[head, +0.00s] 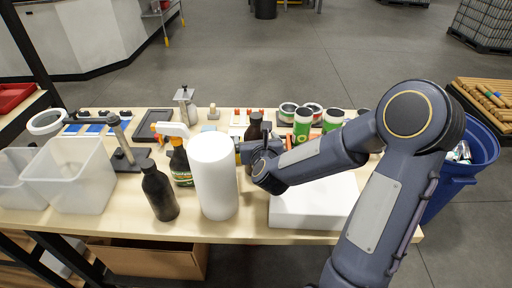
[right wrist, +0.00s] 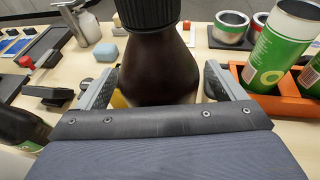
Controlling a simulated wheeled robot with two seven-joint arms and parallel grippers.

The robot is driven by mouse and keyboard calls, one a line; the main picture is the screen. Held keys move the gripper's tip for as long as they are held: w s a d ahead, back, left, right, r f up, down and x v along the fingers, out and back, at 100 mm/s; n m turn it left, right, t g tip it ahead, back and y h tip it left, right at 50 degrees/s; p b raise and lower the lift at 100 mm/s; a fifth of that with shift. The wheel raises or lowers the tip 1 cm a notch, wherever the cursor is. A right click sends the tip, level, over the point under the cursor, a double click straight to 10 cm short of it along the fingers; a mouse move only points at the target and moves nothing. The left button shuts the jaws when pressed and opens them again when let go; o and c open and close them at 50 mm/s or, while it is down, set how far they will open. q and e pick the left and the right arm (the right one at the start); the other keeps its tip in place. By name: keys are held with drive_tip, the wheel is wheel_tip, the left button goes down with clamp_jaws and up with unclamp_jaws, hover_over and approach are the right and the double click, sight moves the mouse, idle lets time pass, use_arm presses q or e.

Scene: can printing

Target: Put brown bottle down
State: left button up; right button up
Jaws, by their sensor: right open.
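A brown bottle (right wrist: 160,68) with a black ribbed cap stands upright between the two spread fingers of my right gripper (right wrist: 160,85) in the right wrist view. The fingers are open on either side of it, with narrow gaps. In the head view this bottle (head: 255,129) shows above my right gripper (head: 247,152); its lower part is hidden. A second dark bottle (head: 160,194) stands at the table's front edge, left of a white cylinder. My left gripper is not in view.
The white cylinder (head: 213,178) and a labelled spray bottle (head: 181,163) stand left of my right gripper. A white box (head: 312,207) lies below my right arm. Green cans (head: 302,124) stand behind. Clear bins (head: 75,175) are at left.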

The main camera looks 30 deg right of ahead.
drive_tip(key=shift+r, duration=0.1)
drive_tip(key=c, duration=1.7)
